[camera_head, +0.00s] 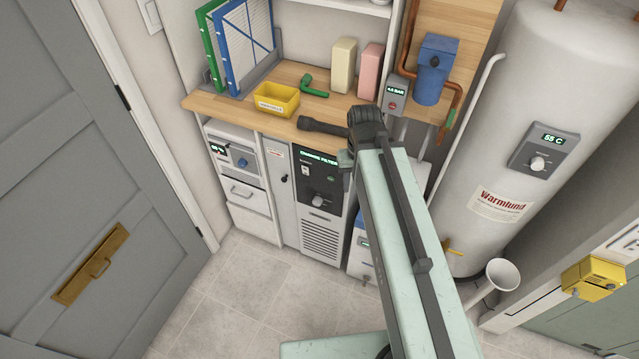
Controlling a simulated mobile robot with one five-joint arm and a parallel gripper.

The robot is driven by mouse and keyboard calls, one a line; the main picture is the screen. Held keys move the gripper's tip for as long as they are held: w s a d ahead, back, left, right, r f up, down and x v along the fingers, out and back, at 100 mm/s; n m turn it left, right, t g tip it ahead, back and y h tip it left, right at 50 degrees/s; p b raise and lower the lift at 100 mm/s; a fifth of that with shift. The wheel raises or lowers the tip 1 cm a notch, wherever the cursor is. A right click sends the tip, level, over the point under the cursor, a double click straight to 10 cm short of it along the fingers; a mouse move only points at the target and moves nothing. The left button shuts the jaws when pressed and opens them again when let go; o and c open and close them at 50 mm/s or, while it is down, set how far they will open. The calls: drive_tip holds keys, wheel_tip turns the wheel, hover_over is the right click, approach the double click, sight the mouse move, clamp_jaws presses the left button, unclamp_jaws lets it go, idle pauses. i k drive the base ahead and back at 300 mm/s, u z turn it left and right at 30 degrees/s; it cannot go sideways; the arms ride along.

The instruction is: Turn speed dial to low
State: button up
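A black control panel (318,180) is set in the front of a low unit under the wooden counter. My arm reaches in from the bottom right. Its dark end, my gripper (312,125), is above and apart from the dial, over the counter's front edge. Its fingers cannot be made out, and it does not touch the dial.
The wooden counter (220,110) carries a yellow tray (277,99), a green elbow pipe and framed filters. A white unit with a blue knob (243,162) stands left of the panel. A white tank (560,90) stands right. The tiled floor (240,285) in front is clear.

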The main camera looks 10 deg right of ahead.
sight(318, 201)
drive_tip(key=u, duration=0.55)
drive_tip(key=k, duration=0.75)
drive_tip(key=u, duration=1.1)
drive_tip(key=k, duration=0.65)
drive_tip(key=u, duration=0.1)
drive_tip(key=i, duration=1)
drive_tip(key=z, duration=0.2)
